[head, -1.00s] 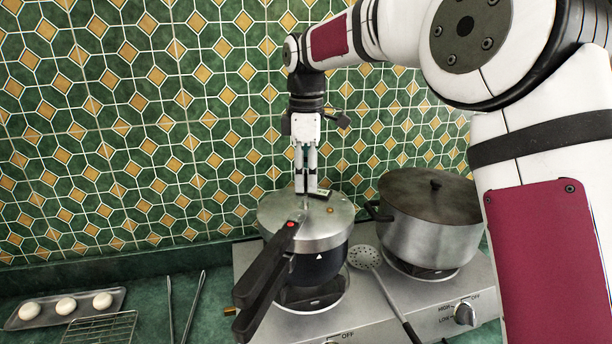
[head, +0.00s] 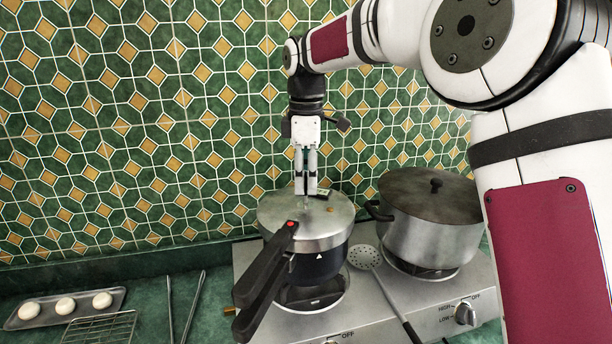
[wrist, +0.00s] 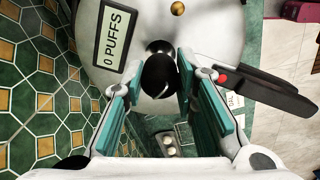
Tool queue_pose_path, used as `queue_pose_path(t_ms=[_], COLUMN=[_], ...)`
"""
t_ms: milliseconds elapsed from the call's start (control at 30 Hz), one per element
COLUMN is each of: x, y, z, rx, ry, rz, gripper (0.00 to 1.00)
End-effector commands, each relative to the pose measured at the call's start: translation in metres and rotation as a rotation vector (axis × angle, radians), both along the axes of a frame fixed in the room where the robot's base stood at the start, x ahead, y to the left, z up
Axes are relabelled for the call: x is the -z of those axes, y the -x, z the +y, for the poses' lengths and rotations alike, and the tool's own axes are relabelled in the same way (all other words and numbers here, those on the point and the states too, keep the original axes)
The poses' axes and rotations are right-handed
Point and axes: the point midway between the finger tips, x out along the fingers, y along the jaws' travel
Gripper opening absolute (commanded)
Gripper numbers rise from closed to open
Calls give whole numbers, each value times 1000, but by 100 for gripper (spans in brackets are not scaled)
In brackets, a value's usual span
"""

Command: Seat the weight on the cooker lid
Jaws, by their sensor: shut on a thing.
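The cooker (head: 318,262) stands on the left burner, its metal lid (head: 275,213) on top and its black handles pointing to the front left. My gripper (head: 306,192) points down over the back part of the lid. In the wrist view my gripper (wrist: 160,72) is shut on a small round black weight (wrist: 158,78), held between the teal-lined fingers. A shiny metal part (wrist: 158,47) shows beside the weight; the lid (wrist: 205,30) lies behind it. Whether the weight touches its seat is hidden. The weight is barely visible in the head view.
A "0 PUFFS" display (wrist: 115,38) and a small brass knob (wrist: 178,8) are on the lid near the fingers. A large covered pot (head: 430,235) stands on the right burner. A skimmer (head: 364,257) lies between.

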Motion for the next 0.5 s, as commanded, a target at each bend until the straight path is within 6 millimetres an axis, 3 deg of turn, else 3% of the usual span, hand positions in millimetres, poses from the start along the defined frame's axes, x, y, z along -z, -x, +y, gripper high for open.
queue_pose_path(t_ms=[500], x=[12], y=[0], z=[0], rx=[0], ry=[0], rz=[0], gripper=[0])
